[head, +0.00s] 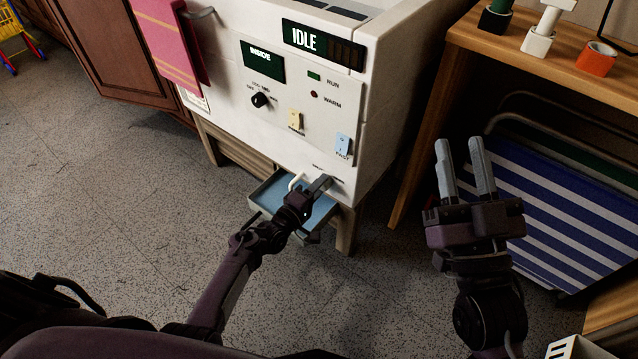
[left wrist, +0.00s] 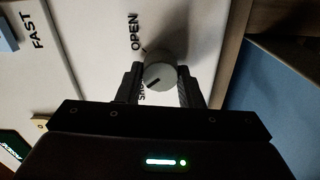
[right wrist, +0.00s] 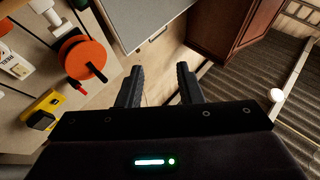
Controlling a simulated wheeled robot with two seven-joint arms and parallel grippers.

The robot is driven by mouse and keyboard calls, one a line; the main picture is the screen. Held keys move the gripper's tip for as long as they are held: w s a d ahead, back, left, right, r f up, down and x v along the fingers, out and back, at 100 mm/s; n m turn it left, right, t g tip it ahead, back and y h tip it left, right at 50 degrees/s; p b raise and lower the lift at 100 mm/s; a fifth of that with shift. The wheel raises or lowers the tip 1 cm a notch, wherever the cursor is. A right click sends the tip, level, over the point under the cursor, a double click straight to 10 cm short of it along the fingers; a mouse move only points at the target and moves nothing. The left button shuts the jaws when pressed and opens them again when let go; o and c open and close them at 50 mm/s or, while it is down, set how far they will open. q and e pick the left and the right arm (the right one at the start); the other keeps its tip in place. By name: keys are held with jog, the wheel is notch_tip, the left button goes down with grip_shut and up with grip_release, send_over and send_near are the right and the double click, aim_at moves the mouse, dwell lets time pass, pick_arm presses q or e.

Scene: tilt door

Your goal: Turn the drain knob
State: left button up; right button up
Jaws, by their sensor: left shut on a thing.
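The drain knob (left wrist: 160,74) is a round grey knob with a dark pointer mark, low on the white machine's front (head: 225,85). The left wrist view shows the labels OPEN and SHUT beside it, the latter partly covered. The pointer mark lies toward the lower left of that picture, on the SHUT side. My left gripper (head: 322,184) is shut on the knob, one finger on each side, as the left wrist view shows (left wrist: 158,85). In the head view the gripper hides the knob. My right gripper (head: 458,143) is open and empty, raised in front of the wooden shelf.
A blue tray (head: 266,194) sits under the machine's lower front, below a pale spout (head: 294,181), close to my left gripper. The wooden shelf (head: 455,85) and a blue-striped folded item (head: 560,205) stand at the right. The speckled floor (head: 120,210) is clear at the left.

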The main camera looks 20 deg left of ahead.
pick_arm(q)
jog(key=shift+a+n, duration=0.1)
jog(key=shift+n, duration=0.6)
pick_arm(e)
jog(key=shift+w+a+f+g+h, duration=0.15)
jog(key=shift+f+g, duration=0.25)
jog(key=shift+f, duration=0.4)
jog(key=shift+w+a+f+g+h, duration=0.15)
jog(key=shift+f+g+h, duration=0.2)
jog(key=shift+f, duration=0.4)
jog(key=shift+w+f+g+h, duration=0.15)
jog(key=shift+f+g, duration=0.3)
jog(key=shift+f, duration=0.35)
pick_arm(q)
jog(key=o, duration=1)
jog(key=shift+c, duration=0.2)
jog(key=p+v, duration=0.3)
jog(key=v, duration=0.4)
jog(key=shift+s, duration=0.35)
pick_arm(e)
jog(key=s+f+g+h, duration=0.1)
jog(key=s+f+g, duration=0.2)
jog(key=f, duration=0.6)
jog(key=s+f+g+h, duration=0.2)
jog(key=f+g, duration=0.4)
jog(key=f, duration=0.4)
jog(key=shift+s+d+g, duration=0.25)
jog(key=shift+s+g, duration=0.15)
jog(key=shift+s, duration=0.15)
jog(key=shift+h, duration=0.25)
